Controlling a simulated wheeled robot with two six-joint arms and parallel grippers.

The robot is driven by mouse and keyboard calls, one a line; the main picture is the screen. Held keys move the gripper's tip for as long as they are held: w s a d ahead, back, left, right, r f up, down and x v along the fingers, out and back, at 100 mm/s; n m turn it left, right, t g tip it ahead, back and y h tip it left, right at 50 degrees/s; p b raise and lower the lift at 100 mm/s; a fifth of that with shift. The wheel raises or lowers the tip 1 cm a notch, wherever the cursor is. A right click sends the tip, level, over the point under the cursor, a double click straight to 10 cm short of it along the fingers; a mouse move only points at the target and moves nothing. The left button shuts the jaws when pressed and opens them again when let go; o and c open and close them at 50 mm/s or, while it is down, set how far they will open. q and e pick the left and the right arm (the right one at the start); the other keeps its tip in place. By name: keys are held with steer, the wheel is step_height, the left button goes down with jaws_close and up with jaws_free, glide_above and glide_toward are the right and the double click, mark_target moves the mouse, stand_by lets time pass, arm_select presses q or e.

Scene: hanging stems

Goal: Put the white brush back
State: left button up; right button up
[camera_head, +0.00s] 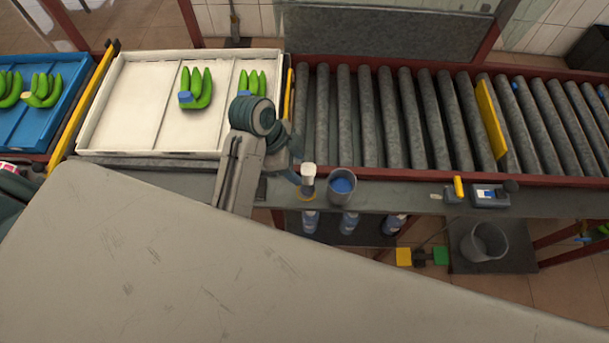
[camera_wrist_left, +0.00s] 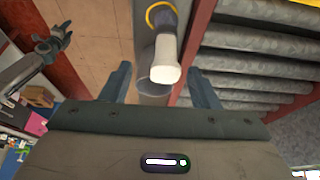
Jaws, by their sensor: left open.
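The white brush (camera_head: 308,172) stands near the bench's front edge, its white end up and a yellow ring at its lower part. In the left wrist view, its white handle (camera_wrist_left: 166,62) lies between my two fingers. My left gripper (camera_head: 296,172) is at the brush from the left; it is open, with visible gaps on both sides of the handle in the wrist view (camera_wrist_left: 160,85). A grey jointed arm end (camera_wrist_left: 52,42) at the left of the wrist view looks like my right gripper; its jaws are too small to judge.
A grey bucket (camera_head: 342,186) with blue inside stands just right of the brush. A roller conveyor (camera_head: 400,120) lies behind. A white tray (camera_head: 130,105) with green bananas is at left. A yellow-handled tool (camera_head: 458,187) and a small device (camera_head: 490,196) are farther right.

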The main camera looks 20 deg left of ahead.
arm_select(q)
steer(key=p+v, duration=0.2)
steer(key=v, duration=0.2)
arm_select(e)
steer(key=shift+s+d+r, duration=0.1)
steer(key=shift+s+r, duration=0.2)
steer(key=shift+r, duration=0.3)
steer(key=shift+s+d+r, duration=0.1)
steer(key=shift+s+r, duration=0.15)
steer(key=shift+r, duration=0.3)
arm_select(q)
steer(key=shift+f, duration=0.1)
arm_select(e)
steer(key=shift+w+a, duration=0.15)
steer(key=shift+a, duration=0.1)
